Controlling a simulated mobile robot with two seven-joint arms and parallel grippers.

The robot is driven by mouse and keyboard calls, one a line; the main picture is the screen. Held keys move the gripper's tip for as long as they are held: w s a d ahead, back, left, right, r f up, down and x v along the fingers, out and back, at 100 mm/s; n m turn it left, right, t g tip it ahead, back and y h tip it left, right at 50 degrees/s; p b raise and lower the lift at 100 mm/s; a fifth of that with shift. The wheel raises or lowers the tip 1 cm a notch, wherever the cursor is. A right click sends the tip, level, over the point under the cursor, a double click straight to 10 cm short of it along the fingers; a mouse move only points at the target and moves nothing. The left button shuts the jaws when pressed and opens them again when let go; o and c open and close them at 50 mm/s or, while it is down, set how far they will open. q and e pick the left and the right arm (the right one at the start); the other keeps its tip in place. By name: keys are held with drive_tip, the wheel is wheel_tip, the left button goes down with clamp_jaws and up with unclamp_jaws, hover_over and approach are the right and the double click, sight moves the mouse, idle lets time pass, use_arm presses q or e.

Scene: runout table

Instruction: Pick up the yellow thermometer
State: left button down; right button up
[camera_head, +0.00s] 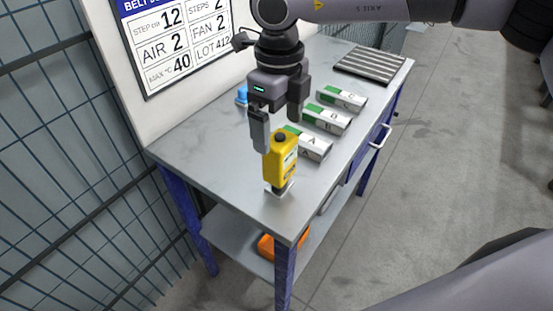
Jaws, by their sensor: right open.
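The yellow thermometer (281,163) stands upright near the front of the grey table (235,170). It has a dark top and a small pale face on its right side. A small white piece shows at its foot. My right gripper (278,132) points down from above, open, with its fingers apart and their tips close to the thermometer's top. I cannot tell whether a finger touches it. My left gripper is not in view.
Several white-and-green boxes (327,118) lie behind and right of the thermometer. A blue object (241,94) sits near the wall board (180,40). A ribbed dark tray (373,63) is at the far end. An orange object (267,246) is on the lower shelf. The left tabletop is clear.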

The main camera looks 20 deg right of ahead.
sight(279, 165)
drive_tip(key=f, duration=0.3)
drive_tip(key=f+p, duration=0.1)
drive_tip(key=f, duration=0.2)
drive_tip(key=shift+s+d+f, duration=0.1)
drive_tip(key=shift+s+f, duration=0.05)
drive_tip(key=shift+s, duration=0.05)
drive_tip(key=c, duration=1)
